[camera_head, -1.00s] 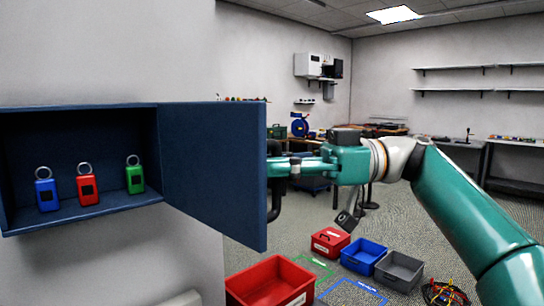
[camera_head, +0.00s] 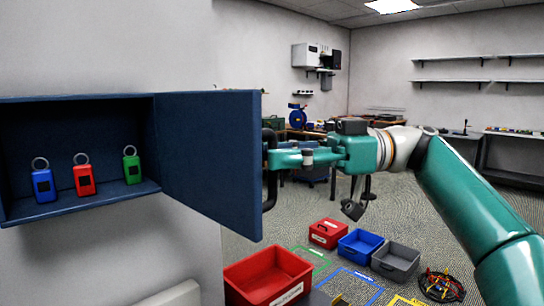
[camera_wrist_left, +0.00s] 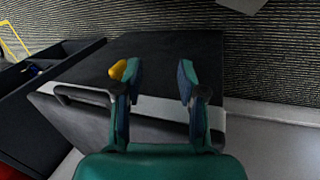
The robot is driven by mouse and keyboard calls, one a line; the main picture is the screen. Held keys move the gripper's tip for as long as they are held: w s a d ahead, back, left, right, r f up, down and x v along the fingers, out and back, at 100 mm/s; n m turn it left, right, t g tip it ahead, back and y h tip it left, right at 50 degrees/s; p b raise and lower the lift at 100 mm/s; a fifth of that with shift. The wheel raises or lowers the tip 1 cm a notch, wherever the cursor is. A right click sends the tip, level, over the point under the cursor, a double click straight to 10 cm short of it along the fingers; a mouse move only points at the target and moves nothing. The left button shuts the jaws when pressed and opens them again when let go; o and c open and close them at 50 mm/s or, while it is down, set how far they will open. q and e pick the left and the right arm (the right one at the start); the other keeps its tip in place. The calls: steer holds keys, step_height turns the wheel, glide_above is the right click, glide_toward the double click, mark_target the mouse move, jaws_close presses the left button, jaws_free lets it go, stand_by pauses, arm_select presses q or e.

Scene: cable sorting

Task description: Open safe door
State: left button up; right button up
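The dark blue safe (camera_head: 88,214) is on the wall at the left of the head view. Its door (camera_head: 208,160) stands wide open, swung out to the right. Several objects are upright inside: a blue tag (camera_head: 43,186), a red tag (camera_head: 84,180) and a green tag (camera_head: 132,170), each with a ring. A black handle (camera_head: 269,192) is on the door's outer side by its free edge. My right gripper (camera_head: 272,152) is at this handle; its grip is unclear. My left gripper (camera_wrist_left: 156,80) shows only in the left wrist view, open, with nothing between its fingertips.
Below the door stands a large red bin (camera_head: 268,277). Farther right on the floor are a small red bin (camera_head: 326,234), a blue bin (camera_head: 360,246), a grey bin (camera_head: 396,263) and tangled cables (camera_head: 441,285). Shelves and benches line the back walls.

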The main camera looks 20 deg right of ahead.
steer(key=s+d, duration=0.1)
steer(key=d, duration=0.5)
steer(key=shift+f, duration=0.1)
stand_by(0.3)
